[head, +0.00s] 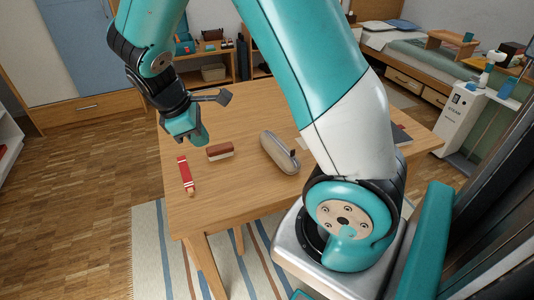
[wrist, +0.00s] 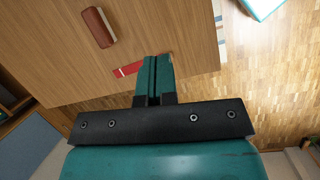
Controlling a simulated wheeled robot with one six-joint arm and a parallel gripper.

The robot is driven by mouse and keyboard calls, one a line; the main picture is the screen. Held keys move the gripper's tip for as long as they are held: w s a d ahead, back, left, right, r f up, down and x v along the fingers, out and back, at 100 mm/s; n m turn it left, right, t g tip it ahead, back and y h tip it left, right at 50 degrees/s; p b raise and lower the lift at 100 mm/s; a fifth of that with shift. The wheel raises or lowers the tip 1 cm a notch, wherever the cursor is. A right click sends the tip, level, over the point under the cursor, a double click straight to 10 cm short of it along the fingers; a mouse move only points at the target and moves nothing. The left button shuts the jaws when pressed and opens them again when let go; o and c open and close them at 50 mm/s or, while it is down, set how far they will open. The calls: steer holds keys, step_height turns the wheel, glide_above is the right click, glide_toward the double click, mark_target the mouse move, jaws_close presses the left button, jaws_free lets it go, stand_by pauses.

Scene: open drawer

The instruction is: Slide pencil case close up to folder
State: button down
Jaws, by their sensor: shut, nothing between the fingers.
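The pencil case, which I take to be the long grey rounded case (head: 279,154), lies on the table right of the middle in the head view. The arm's white link is just to its right. A dark flat item (head: 401,136), possibly the folder, shows at the table's right side, partly hidden by my arm. My gripper (head: 201,137) is shut and empty above the table's left part, well left of the case. In the wrist view its fingers (wrist: 154,80) are together. Neither the case nor the dark item shows in the wrist view.
A brown block with a pale underside (head: 220,151) lies between my gripper and the case. It also shows in the wrist view (wrist: 98,27). A red item with a white band (head: 185,175) lies near the table's left edge. Bare tabletop (head: 235,195) lies in front.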

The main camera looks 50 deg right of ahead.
mark_target(274, 152)
steer(key=d+f+g+h, duration=0.1)
steer(key=d+f, duration=0.4)
steer(key=s+d+f+n+g+h, duration=0.1)
steer(key=d+f, duration=0.3)
steer(key=d, duration=0.1)
steer(key=s+d+f+n+g+h+b, duration=0.1)
steer(key=d+f+h, duration=0.1)
steer(key=d+f, duration=0.3)
steer(key=shift+s+d+f, duration=0.25)
steer(key=shift+d+f, duration=0.05)
steer(key=shift+d, duration=0.3)
steer(key=d, duration=0.1)
steer(key=s+d, duration=0.1)
steer(key=d, duration=0.1)
steer(key=shift+s+f, duration=0.25)
steer(key=shift+s, duration=0.15)
steer(key=shift+s+d+p, duration=0.25)
steer(key=shift+d+p, duration=0.05)
steer(key=shift+d, duration=0.1)
